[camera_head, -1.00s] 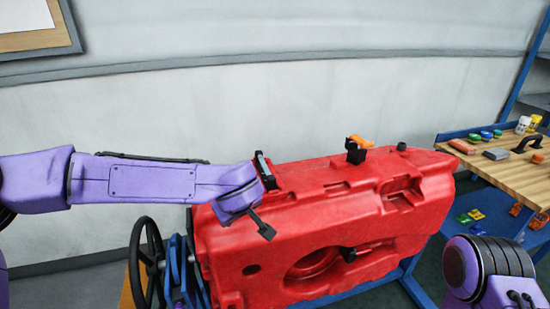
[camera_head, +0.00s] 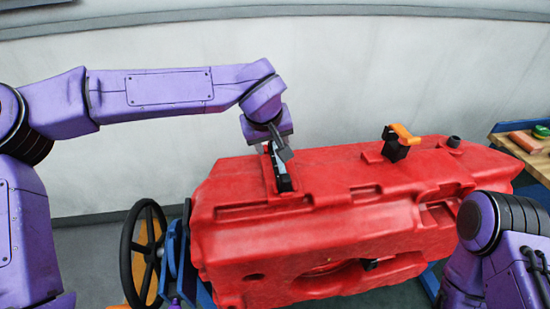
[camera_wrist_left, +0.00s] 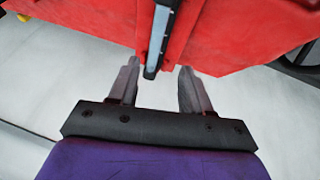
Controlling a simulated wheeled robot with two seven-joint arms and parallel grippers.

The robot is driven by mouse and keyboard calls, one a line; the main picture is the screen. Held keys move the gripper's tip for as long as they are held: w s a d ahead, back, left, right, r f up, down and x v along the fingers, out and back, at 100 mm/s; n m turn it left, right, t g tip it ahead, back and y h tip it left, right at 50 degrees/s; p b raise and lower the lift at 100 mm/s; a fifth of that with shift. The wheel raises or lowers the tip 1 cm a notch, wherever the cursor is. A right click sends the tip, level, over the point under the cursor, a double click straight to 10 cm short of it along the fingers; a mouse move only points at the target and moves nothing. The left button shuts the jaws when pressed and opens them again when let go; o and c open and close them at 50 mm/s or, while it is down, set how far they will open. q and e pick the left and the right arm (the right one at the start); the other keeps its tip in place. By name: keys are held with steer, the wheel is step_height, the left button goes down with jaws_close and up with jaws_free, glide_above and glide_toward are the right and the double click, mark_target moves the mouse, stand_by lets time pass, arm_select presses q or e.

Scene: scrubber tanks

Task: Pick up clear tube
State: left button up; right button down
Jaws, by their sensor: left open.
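A narrow grey, see-through-looking strip in a black holder, which seems to be the clear tube (camera_head: 276,165), sits on top of the red tank (camera_head: 340,195) near its left end. It also shows in the left wrist view (camera_wrist_left: 159,35), pointing down between the fingers. My left gripper (camera_head: 270,150) is at the tube's far end, pointing down. In the left wrist view my left gripper (camera_wrist_left: 159,78) is open, with one finger on each side of the tube's end and gaps between. Nothing is visibly gripped. My right arm shows at the right; its gripper is out of view.
A black handwheel (camera_head: 146,255) stands at the tank's left. An orange-handled black valve (camera_head: 398,141) and a black cap (camera_head: 454,141) rise from the tank's top at the right. A wooden bench (camera_head: 520,150) is at the right edge. A pale wall is behind.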

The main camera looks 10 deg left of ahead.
mark_target(278, 159)
arm_select(q)
steer(key=x, duration=0.3)
steer(key=d+p+x, duration=0.1)
steer(key=x, duration=0.2)
steer(key=shift+s+d, duration=0.1)
steer(key=shift+d, duration=0.05)
steer(key=shift+a+f, duration=0.2)
steer(key=shift+f, duration=0.3)
steer(key=shift+d, duration=0.1)
jaws_close()
steer(key=shift+r, duration=0.15)
